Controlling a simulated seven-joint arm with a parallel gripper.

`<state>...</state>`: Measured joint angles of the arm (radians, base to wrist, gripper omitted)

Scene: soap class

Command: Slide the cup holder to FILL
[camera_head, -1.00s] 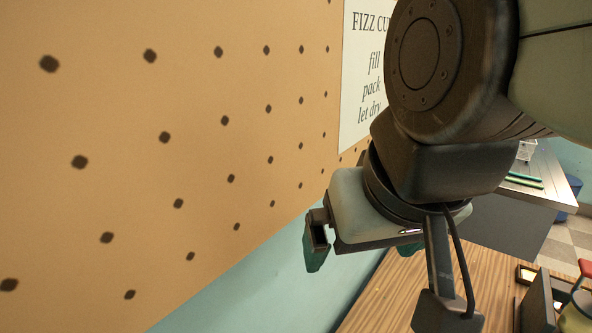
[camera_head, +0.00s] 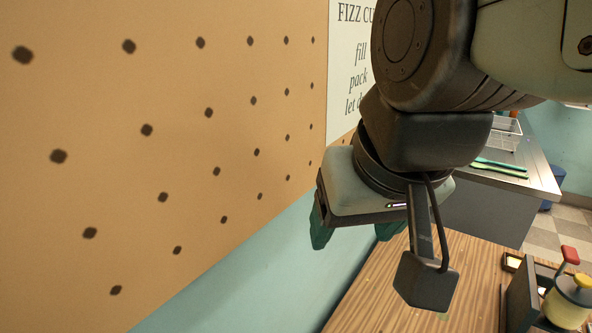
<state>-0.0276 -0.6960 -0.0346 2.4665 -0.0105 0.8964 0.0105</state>
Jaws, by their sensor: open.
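My gripper (camera_head: 352,236) is open, its two teal fingers pointing down with a gap between them. It hangs over the far left edge of the wooden table, near the wall, and holds nothing that I can see. At the lower right is a dark grey fixture (camera_head: 522,297) with an upright panel. A cream cylinder with a yellow top (camera_head: 567,300) and a red knob (camera_head: 570,254) are beside it. My gripper is well to the left of this fixture and apart from it. I cannot make out the cup holder or a FILL mark; the fixture is cut off by the picture edge.
The wooden table top (camera_head: 395,310) is largely clear below my gripper. A tan pegboard (camera_head: 180,100) fills the left, with a partly hidden paper sign (camera_head: 350,60). Behind is a metal counter (camera_head: 535,180) with a white wire basket (camera_head: 503,135) and green strips.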

